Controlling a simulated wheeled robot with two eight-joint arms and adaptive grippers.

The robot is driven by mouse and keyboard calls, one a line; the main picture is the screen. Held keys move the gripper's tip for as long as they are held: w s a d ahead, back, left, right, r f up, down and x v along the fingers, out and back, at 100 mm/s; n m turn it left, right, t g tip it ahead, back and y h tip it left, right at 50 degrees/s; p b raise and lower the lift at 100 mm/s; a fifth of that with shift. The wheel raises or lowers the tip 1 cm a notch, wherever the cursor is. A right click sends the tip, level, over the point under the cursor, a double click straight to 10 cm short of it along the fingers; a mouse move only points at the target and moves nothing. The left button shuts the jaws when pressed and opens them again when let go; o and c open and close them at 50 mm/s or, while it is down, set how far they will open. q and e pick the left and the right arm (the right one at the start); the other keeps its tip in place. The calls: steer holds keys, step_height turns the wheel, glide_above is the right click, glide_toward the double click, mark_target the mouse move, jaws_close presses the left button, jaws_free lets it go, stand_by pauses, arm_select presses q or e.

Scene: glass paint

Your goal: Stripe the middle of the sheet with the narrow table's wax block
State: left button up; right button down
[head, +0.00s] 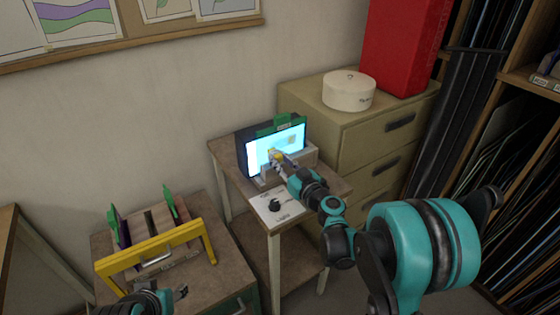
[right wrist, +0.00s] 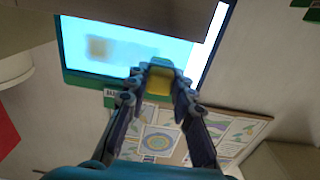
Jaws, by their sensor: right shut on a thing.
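The glowing pale-blue sheet (head: 258,152) stands upright on the narrow table (head: 232,160), in a frame with a green clip (head: 284,121). It also fills the top of the right wrist view (right wrist: 90,28). My right gripper (head: 277,158) is shut on a small yellow wax block (right wrist: 160,82), in front of the sheet's lower middle. I cannot tell whether the block touches the sheet. A blurred tan patch (right wrist: 98,47) with a fainter band beside it shows on the sheet. My left gripper (head: 178,294) is at the bottom left, partly cut off; its opening is unclear.
A white card with a black knob (head: 275,205) lies on the narrow table's front. A yellow-framed rack (head: 150,262) stands on the lower left cabinet. A drawer cabinet (head: 330,128) with a round white box (head: 349,92) and a red box (head: 402,45) stands right of the table.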

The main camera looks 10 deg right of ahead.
steer(key=shift+x, duration=0.9)
steer(key=shift+w+d, duration=0.3)
steer(key=shift+d, duration=0.65)
steer(key=shift+w+d, duration=0.25)
steer(key=shift+d, duration=0.65)
steer(key=shift+w+d, duration=0.25)
steer(key=shift+d, duration=0.35)
steer(key=shift+w+d, duration=0.25)
steer(key=shift+d, duration=0.35)
steer(key=shift+w+d, duration=0.25)
steer(key=shift+d, duration=0.35)
steer(key=shift+s+a, duration=0.45)
steer(key=shift+a, duration=0.8)
steer(key=shift+s+a, duration=0.4)
steer(key=shift+a, duration=0.85)
steer(key=shift+s+a, duration=0.45)
steer(key=shift+a, duration=0.8)
steer(key=shift+d, duration=0.1)
steer(key=shift+v, duration=2.95)
steer(key=shift+s, duration=0.1)
